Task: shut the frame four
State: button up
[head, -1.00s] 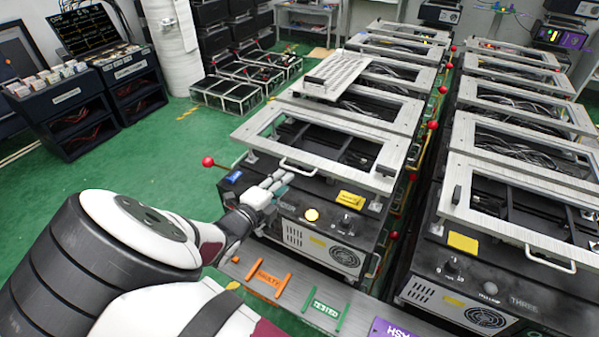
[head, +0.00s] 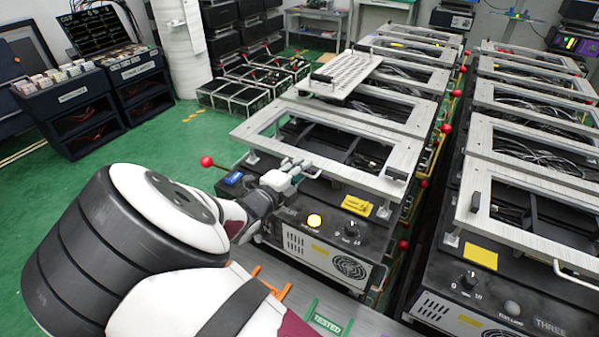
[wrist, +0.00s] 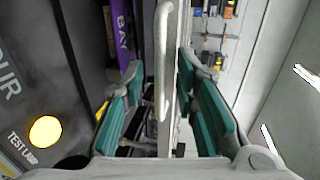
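Frame four (head: 330,150) is a bare-metal rectangular frame with a loop handle on its front edge. It stands raised above its black box, with a gap at the front. The box carries a lit yellow test lamp (head: 314,221), which also shows in the wrist view (wrist: 45,131) beside part of the word FOUR. My gripper (head: 300,168) is at the front edge by the handle. In the wrist view my gripper (wrist: 165,115) is open, its teal pads apart on either side of the handle (wrist: 163,60) and the frame edge. I cannot see contact with the handle.
A red-knobbed lever (head: 207,162) sticks out left of the box. Fixture three (head: 530,240) stands to the right across a narrow gap with more red knobs. A perforated plate (head: 340,76) lies on the frame behind. Green floor (head: 130,150) is free to the left.

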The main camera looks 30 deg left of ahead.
grip_shut()
notch_tip(320, 180, up, 2)
jog(key=p, duration=0.2)
jog(key=shift+r+g+p, duration=0.1)
jog(key=shift+g+p, duration=0.2)
jog(key=shift+g, duration=0.1)
jog(key=shift+o, duration=0.2)
grip_release()
